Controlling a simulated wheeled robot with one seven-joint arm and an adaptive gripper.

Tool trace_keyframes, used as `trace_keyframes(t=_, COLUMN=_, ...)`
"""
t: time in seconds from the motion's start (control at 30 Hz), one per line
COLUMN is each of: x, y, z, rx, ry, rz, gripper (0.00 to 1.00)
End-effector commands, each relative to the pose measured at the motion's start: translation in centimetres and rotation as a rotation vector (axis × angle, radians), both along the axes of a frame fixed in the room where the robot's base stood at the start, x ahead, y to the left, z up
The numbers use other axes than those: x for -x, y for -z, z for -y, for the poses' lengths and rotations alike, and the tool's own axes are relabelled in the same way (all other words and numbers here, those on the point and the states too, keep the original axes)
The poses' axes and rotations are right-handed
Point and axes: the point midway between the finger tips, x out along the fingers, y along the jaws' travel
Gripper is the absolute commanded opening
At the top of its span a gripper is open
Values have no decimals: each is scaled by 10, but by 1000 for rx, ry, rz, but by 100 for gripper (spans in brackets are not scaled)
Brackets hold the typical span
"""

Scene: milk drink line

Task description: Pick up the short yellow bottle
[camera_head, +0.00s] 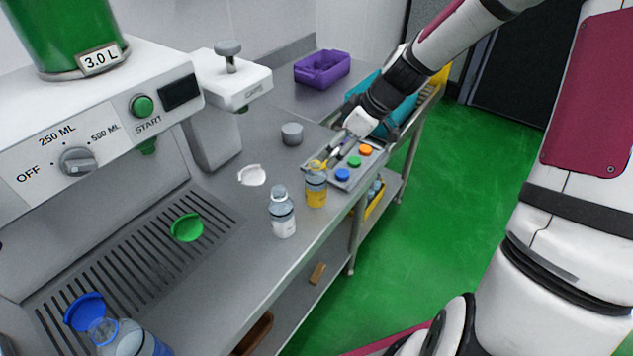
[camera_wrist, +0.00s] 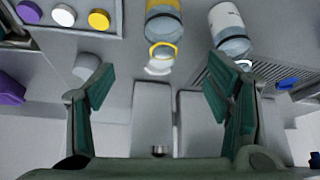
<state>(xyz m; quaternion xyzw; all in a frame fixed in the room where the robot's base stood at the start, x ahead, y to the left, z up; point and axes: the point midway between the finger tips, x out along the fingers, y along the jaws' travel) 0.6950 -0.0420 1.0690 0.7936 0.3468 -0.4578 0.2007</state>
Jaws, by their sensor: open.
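The short yellow bottle (camera_head: 316,192) stands upright on the steel counter near its front edge, with a yellow band and a yellow ring at its top. In the wrist view the yellow bottle (camera_wrist: 163,27) is at the top centre, beyond my fingertips. My gripper (camera_head: 337,152) is open and empty, just behind and to the right of the bottle, partly blurred against it in the head view. In the wrist view its two green-padded fingers (camera_wrist: 163,95) are spread wide with nothing between them at their level.
A white-labelled bottle (camera_head: 283,217) stands close to the left of the yellow one. A grey tray with coloured discs (camera_head: 342,174) lies to the right. A white lid (camera_head: 252,175), a grey cylinder (camera_head: 292,134) and a purple bin (camera_head: 322,68) sit behind. The dispenser (camera_head: 85,150) stands left.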

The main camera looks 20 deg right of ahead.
Motion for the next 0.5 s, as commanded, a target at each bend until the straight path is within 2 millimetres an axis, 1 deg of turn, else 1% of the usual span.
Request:
trace_keyframes(t=0.1, x=-7, y=20, z=-10, rx=-2, ry=-4, rz=-5, gripper=72)
trace_keyframes(t=0.3, x=-19, y=52, z=-23, rx=0, ry=-3, rz=-5, gripper=72)
trace_keyframes(t=0.4, x=-23, y=62, z=-28, rx=0, ry=-1, rz=-3, gripper=72)
trace_keyframes(t=0.5, x=-25, y=67, z=-30, rx=0, ry=-1, rz=-3, gripper=72)
